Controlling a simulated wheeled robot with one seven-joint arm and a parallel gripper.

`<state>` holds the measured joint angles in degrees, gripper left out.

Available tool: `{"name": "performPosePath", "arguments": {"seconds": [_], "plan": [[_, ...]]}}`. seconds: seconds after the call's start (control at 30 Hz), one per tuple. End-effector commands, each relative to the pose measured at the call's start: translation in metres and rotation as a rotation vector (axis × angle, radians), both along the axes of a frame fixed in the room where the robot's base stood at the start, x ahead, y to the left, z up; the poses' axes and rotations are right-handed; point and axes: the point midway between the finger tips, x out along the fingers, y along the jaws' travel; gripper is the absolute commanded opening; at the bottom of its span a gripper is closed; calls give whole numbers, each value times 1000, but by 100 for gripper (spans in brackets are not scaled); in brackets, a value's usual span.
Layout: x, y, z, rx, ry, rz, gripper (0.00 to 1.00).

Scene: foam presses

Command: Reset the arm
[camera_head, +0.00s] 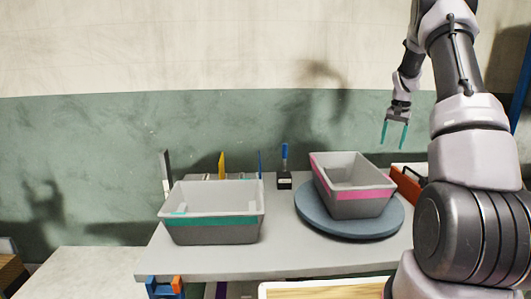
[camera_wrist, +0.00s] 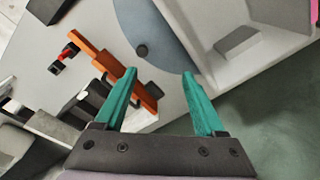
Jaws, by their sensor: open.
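My gripper (camera_head: 394,134) hangs in the air above the right back of the table, with its two teal fingers apart and nothing between them. In the wrist view my gripper (camera_wrist: 160,78) is also open and empty, over the table and the edge of the round disc. My arm is bent, raised along the right side of the head view. The fingertips are clear of the pink-striped bin (camera_head: 365,194), which lies below and to the left of them; its pale inside shows in the wrist view (camera_wrist: 215,65).
The pink-striped bin stands on a round blue-grey disc (camera_head: 318,218). A teal-striped bin (camera_head: 212,220) stands on the table (camera_head: 290,255) at left. A blue-handled tool (camera_head: 284,168) stands behind. An orange-red object (camera_head: 406,186) lies at right, partly hidden by my arm. A green wall (camera_head: 110,135) rises behind.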

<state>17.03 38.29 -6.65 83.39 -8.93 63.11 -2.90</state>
Motion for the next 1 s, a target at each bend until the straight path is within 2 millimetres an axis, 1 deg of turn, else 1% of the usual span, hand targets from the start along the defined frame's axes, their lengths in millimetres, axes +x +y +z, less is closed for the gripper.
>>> {"name": "performPosePath", "arguments": {"seconds": [0.03, 0.1, 0.17, 0.2, 0.27, 0.3, 0.37, 0.4, 0.47, 0.5, 0.57, 0.6, 0.67, 0.7, 0.73, 0.83, 0.9, 1.0], "plan": [[-8, 17, 31, 0, -33, 15, 72], [-22, 41, 64, 6, -70, 33, 72], [-36, 60, 89, 9, -101, 49, 72], [-47, 72, 106, 11, -121, 61, 72], [-64, 91, 128, 14, -151, 77, 72], [-77, 103, 142, 18, -171, 89, 72], [-96, 122, 162, 20, -201, 108, 72], [-110, 133, 173, 22, -221, 120, 72], [-132, 151, 189, 25, -252, 140, 72], [-147, 162, 197, 28, -270, 151, 72], [-171, 178, 209, 31, -301, 171, 72], [-187, 187, 215, 32, -320, 184, 72], [-211, 202, 223, 35, -349, 204, 72], [-228, 211, 227, 36, -368, 218, 72], [-240, 217, 229, 37, -383, 227, 72], [-281, 237, 232, 40, -431, 261, 72], [-308, 248, 230, 42, -462, 282, 72], [-340, 259, 225, 44, -499, 307, 72]]}}
